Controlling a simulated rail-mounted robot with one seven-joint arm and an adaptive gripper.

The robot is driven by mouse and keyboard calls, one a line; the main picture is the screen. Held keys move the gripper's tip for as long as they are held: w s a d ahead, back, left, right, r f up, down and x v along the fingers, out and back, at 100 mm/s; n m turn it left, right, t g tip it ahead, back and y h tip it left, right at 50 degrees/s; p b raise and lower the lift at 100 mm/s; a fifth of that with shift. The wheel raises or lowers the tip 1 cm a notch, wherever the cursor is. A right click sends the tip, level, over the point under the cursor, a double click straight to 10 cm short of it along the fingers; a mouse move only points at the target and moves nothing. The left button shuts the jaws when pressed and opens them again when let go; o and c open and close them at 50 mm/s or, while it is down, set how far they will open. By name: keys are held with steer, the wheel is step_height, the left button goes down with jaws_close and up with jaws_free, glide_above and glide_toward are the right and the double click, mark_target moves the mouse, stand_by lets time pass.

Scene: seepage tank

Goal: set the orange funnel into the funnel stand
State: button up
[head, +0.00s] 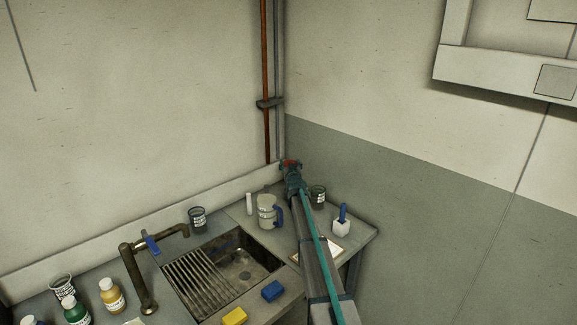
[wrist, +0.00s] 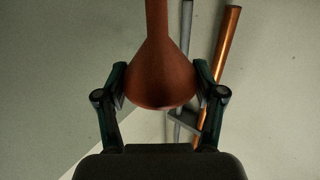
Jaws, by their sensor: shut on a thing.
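The orange funnel (wrist: 168,75) is between the two fingers of my gripper (wrist: 168,88) in the wrist view. The fingers press on its wide cone from both sides, and its narrow stem points to the top of that picture. In the head view my gripper (head: 291,170) is at the far end of my arm, above the back corner of the counter. Only a small reddish part of the funnel (head: 291,162) shows there. I cannot make out a funnel stand in either view; my arm hides part of the counter.
A sink (head: 245,262) with a draining rack is left of my arm. A grey jug (head: 266,209) and a dark beaker (head: 317,196) stand near my arm. A white block with a blue handle (head: 341,227) is at right. A copper pipe (wrist: 219,68) runs up the corner.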

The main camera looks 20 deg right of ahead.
steer(key=shift+f+b, duration=0.15)
steer(key=shift+b, duration=0.5)
steer(key=shift+f+b, duration=2.15)
steer(key=shift+f, duration=0.6)
steer(key=shift+b, duration=1)
steer(key=shift+f+b, duration=1)
steer(key=shift+f, duration=0.35)
steer(key=shift+r, duration=0.2)
steer(key=shift+r, duration=0.9)
steer(key=shift+b, duration=0.35)
steer(key=shift+p, duration=0.35)
steer(key=shift+f+b, duration=0.3)
steer(key=shift+f, duration=0.15)
